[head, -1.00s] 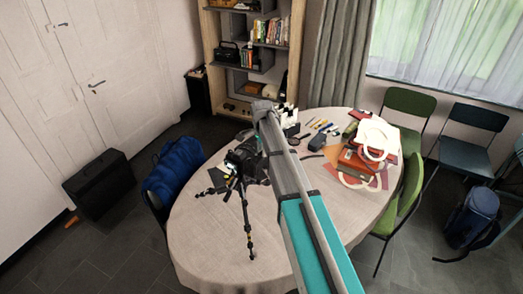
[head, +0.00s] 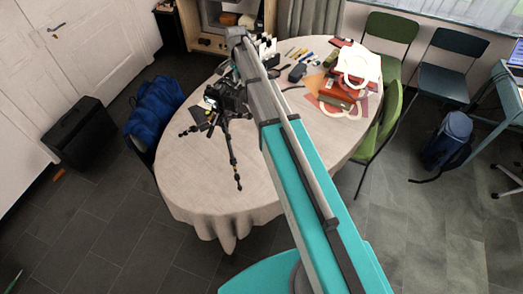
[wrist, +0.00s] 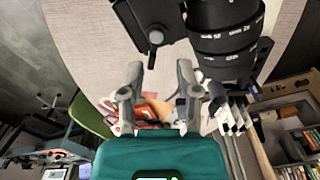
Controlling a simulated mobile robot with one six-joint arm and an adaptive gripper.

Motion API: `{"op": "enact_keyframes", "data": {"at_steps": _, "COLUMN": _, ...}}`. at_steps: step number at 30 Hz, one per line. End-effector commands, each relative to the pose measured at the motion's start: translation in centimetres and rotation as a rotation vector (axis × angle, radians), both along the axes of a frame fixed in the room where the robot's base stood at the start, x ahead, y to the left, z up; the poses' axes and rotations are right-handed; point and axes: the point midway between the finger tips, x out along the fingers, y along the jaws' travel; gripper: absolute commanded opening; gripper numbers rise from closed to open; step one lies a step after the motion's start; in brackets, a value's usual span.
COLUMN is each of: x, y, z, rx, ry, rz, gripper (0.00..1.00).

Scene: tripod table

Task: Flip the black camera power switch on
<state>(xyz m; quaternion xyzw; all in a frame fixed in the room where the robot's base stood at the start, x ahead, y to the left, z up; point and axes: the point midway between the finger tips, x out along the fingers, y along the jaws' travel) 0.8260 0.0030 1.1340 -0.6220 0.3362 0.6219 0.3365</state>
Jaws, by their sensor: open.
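The black camera (head: 226,97) stands on a black tripod (head: 231,150) on the round table, left of my arm in the head view. In the wrist view its ringed black lens (wrist: 226,40) fills the upper right, with a black part and small knob (wrist: 155,36) to its left. My gripper (wrist: 157,72) is open in the wrist view, its two grey fingers apart and nothing seen between them. The fingertips lie below the knob in the picture; I see no clear contact. The power switch cannot be made out. In the head view my gripper cannot be made out clearly.
The table (head: 190,175) has bare cloth at its front. Red and white bags (head: 352,75), pens and small items lie on its right and back. A green chair (head: 385,125) is at the right, a blue bag (head: 153,108) at the left. Shelves (wrist: 290,120) show in the wrist view.

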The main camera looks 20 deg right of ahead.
Motion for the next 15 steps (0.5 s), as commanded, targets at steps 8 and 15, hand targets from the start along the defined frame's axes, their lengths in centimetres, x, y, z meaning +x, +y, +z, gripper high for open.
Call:
{"op": "enact_keyframes", "data": {"at_steps": 8, "x": 0.0, "y": 0.0, "z": 2.8, "rx": 0.000, "ry": 0.000, "rz": -0.003, "gripper": 0.43}}
{"op": "enact_keyframes", "data": {"at_steps": 15, "x": 0.0, "y": 0.0, "z": 4.8, "rx": 0.000, "ry": 0.000, "rz": -0.003, "gripper": 0.43}}
